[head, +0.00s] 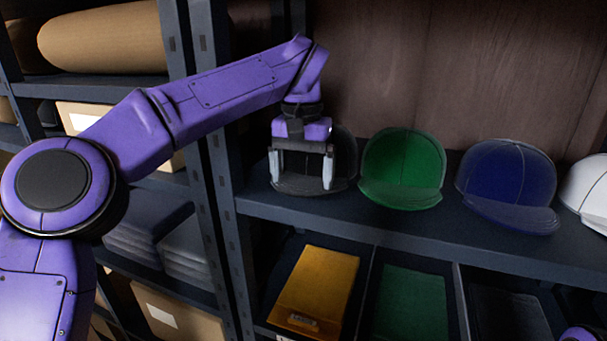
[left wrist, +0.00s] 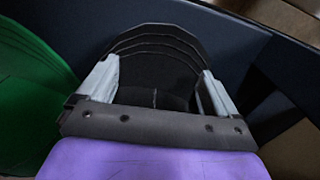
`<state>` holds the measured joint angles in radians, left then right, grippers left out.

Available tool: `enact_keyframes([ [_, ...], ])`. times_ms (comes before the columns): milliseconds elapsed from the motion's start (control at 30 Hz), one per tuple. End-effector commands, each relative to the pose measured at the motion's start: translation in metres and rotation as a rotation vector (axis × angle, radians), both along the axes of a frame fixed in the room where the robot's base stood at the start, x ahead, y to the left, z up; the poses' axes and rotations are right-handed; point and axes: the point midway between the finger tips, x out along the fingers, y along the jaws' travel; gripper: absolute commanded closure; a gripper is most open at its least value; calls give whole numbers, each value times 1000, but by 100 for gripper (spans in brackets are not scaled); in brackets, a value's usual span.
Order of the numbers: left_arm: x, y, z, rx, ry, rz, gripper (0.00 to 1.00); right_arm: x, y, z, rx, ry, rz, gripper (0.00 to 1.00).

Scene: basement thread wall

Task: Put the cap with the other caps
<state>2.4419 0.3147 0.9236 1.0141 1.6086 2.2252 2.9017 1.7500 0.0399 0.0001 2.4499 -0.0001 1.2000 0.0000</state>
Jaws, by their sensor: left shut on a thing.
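A black cap (head: 343,151) is at the left end of the cap shelf, brim toward me. My left gripper (head: 301,182) reaches down in front of it and is shut on it, one grey finger on each side. In the left wrist view the black cap (left wrist: 155,72) fills the space between the fingers (left wrist: 160,80). I cannot tell whether the cap rests fully on the shelf. A green cap (head: 402,168), a blue cap (head: 507,183) and a white cap (head: 590,190) stand in a row to its right. The green cap (left wrist: 25,100) also shows in the left wrist view.
The dark shelf (head: 300,212) has a raised front edge and a post (head: 207,130) at its left. Below are compartments with a yellow item (head: 315,287) and a green item (head: 411,302). A brown roll (head: 105,38) lies on the left rack.

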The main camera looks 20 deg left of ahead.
Motion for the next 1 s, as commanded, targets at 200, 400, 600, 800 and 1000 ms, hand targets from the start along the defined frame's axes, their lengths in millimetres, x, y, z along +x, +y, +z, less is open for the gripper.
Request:
enact_keyframes([
  [200, 0, 0, 0, 1, 2, 0, 0, 0, 0, 0, 0, 0, 0, 100],
  [400, 0, 0, 2, 1, 1, 0, 0, 0, 0, 1, 0, 0, 0, 100],
  [600, 0, -1, 36, 2, -2, 3, 0, 0, 0, 6, 0, 0, 0, 100],
  [800, -1, 0, 71, 3, 1, 2, 0, 0, 0, 19, 0, 0, 0, 100],
  [1000, -1, 0, 76, 1, 2, -1, 0, 0, 0, 19, 0, 0, 0, 100],
])
